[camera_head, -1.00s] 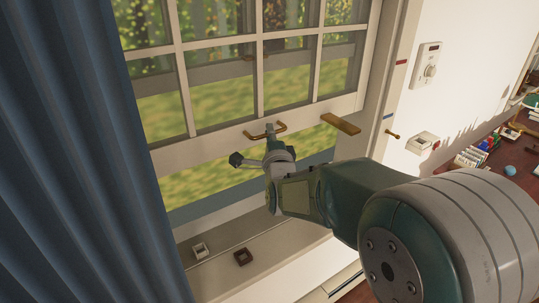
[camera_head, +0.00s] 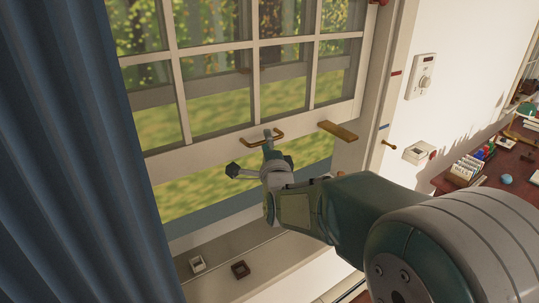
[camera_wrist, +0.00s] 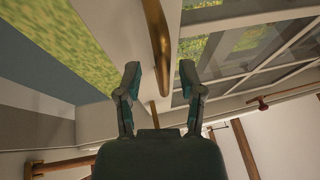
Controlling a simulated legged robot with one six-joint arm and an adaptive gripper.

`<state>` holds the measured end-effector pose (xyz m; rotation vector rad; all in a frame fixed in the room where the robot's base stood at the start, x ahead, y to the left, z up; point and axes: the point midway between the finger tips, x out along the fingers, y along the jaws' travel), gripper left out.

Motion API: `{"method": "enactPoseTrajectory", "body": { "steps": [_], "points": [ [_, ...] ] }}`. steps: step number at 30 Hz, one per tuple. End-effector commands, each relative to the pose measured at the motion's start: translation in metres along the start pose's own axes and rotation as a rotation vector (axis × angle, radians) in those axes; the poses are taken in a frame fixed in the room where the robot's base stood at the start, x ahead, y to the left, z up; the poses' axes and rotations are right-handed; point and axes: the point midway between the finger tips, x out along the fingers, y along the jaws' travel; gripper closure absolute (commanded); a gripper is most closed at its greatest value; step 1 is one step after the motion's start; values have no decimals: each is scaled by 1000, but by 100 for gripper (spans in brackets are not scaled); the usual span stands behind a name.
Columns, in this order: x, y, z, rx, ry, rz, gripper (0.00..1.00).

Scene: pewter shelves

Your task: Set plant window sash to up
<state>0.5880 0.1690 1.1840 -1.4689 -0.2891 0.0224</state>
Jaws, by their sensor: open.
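The window sash (camera_head: 200,152) is a cream frame with several panes. Its bottom rail stands above the sill, with an open gap of grass below. A brass bar handle (camera_head: 274,143) is on the bottom rail; it also shows in the wrist view (camera_wrist: 158,45). My gripper (camera_wrist: 160,78) is open, its two fingers on either side of the handle's line, and not closed on it. In the head view, my gripper (camera_head: 268,140) is at the handle, and one finger is splayed to the left. Whether the fingers touch the handle I cannot tell.
A flat brass piece (camera_head: 338,131) sticks out from the rail right of the handle. The frame has a red mark (camera_head: 397,73) and a blue mark (camera_head: 383,127). A blue curtain (camera_head: 70,150) hangs left.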

Motion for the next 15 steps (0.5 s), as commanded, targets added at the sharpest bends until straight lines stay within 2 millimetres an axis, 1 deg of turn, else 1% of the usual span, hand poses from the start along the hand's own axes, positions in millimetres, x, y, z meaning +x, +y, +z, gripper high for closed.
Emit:
{"method": "enactPoseTrajectory", "body": {
  "steps": [5,12,15],
  "points": [
    [-32,0,0,0,-1,0,50],
    [-81,1,1,0,-1,1,50],
    [-97,2,1,-1,-1,2,50]
  ]
}}
